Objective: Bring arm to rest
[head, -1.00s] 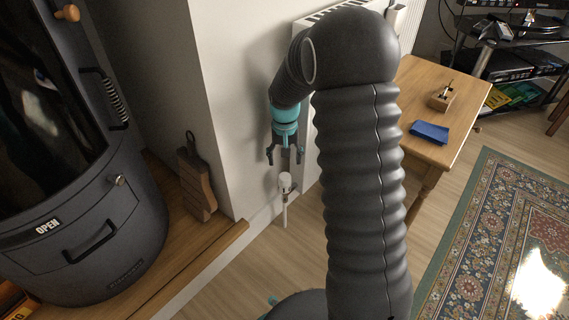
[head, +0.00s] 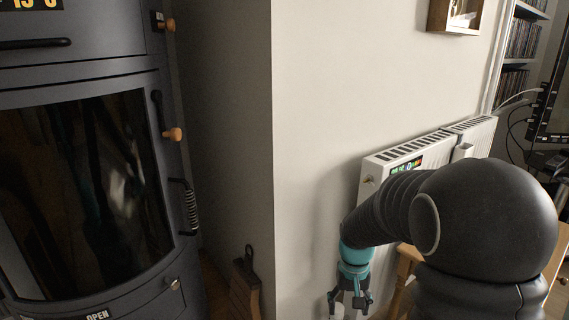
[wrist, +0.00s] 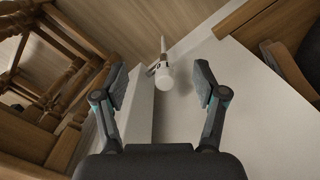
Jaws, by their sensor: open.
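My gripper (head: 350,302) hangs low at the end of my arm in the head view, in front of the pale wall and near the radiator's lower left. In the wrist view my gripper (wrist: 160,88) has its two fingers spread wide apart. Nothing is between the fingers. A white radiator valve (wrist: 165,76) shows beyond them, apart from both fingertips.
A white radiator (head: 375,170) is on the wall beside my arm. A dark stove (head: 90,180) stands at the left, with a wooden board (head: 244,290) beside it. A wooden table (head: 408,256) is partly hidden behind my arm. Wooden legs (wrist: 65,85) show in the wrist view.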

